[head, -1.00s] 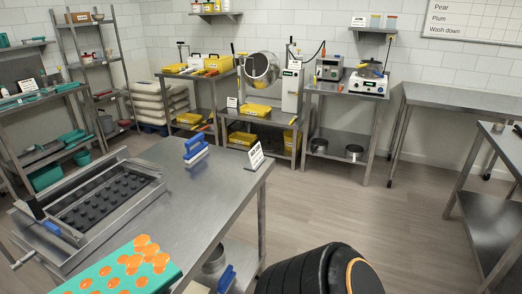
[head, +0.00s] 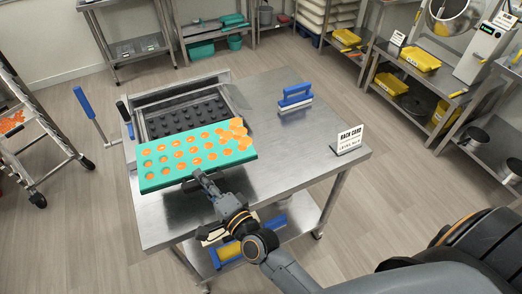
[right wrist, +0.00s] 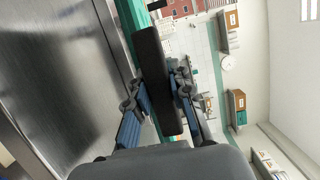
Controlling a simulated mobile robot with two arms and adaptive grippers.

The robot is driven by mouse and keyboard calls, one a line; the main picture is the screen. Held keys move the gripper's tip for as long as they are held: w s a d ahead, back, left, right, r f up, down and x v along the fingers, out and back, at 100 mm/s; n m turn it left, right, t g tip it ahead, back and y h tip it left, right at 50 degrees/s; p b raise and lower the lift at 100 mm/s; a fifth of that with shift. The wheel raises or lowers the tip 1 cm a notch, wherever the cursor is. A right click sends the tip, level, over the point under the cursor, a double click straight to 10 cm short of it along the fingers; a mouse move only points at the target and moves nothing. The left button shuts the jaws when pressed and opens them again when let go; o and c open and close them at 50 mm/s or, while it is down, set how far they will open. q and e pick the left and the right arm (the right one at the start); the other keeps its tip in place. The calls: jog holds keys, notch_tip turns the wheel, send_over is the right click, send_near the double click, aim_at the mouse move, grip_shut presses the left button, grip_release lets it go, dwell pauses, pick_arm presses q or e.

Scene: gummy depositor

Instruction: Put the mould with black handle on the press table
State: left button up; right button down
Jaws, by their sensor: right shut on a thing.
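The mould (head: 197,159) is a flat teal slab with several orange-filled round cavities and orange lumps heaped at its right end. It is at the near side of the metal table (head: 285,150), in front of the press frame with black studs (head: 187,117), and covers part of its near edge. I cannot tell whether it touches the table. My right gripper (head: 196,180) is at the mould's near long side. In the right wrist view, my right gripper (right wrist: 158,98) is shut on the black handle (right wrist: 158,80), with the teal edge (right wrist: 130,25) beside it. My left gripper is out of view.
A blue-handled tool (head: 295,97) and a rack card sign (head: 349,139) stand on the table's right part. A blue lever (head: 85,104) rises left of the press. A wheeled rack (head: 30,135) stands far left. The table's right half is mostly clear.

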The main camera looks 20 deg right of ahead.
jog(key=shift+n+y, duration=0.4)
jog(key=shift+y, duration=0.2)
jog(key=w+a, duration=0.1)
jog(key=w+a+r+p, duration=0.1)
jog(key=shift+w+a+r+p, duration=0.1)
jog(key=shift+w+a+p, duration=0.2)
jog(key=shift+w+a, duration=0.1)
jog(key=s+d+f+b, duration=0.2)
jog(key=d+f, duration=0.1)
jog(key=s+d+f+b, duration=0.2)
jog(key=d+b, duration=0.1)
jog(key=d, duration=0.1)
jog(key=s+d+f+b, duration=0.2)
jog(key=d+f+b, duration=0.1)
jog(key=shift+s+d+f, duration=0.2)
jog(key=shift+s+f, duration=0.05)
jog(key=shift+f, duration=0.1)
pick_arm(q)
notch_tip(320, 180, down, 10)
jog(key=b, duration=0.4)
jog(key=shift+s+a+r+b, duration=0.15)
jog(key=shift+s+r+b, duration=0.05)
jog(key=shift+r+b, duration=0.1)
pick_arm(e)
jog(key=f, duration=0.1)
jog(key=d+f, duration=0.1)
jog(key=f, duration=0.2)
jog(key=shift+s+d+f, duration=0.1)
jog(key=shift+s+d, duration=0.05)
jog(key=shift+s, duration=0.2)
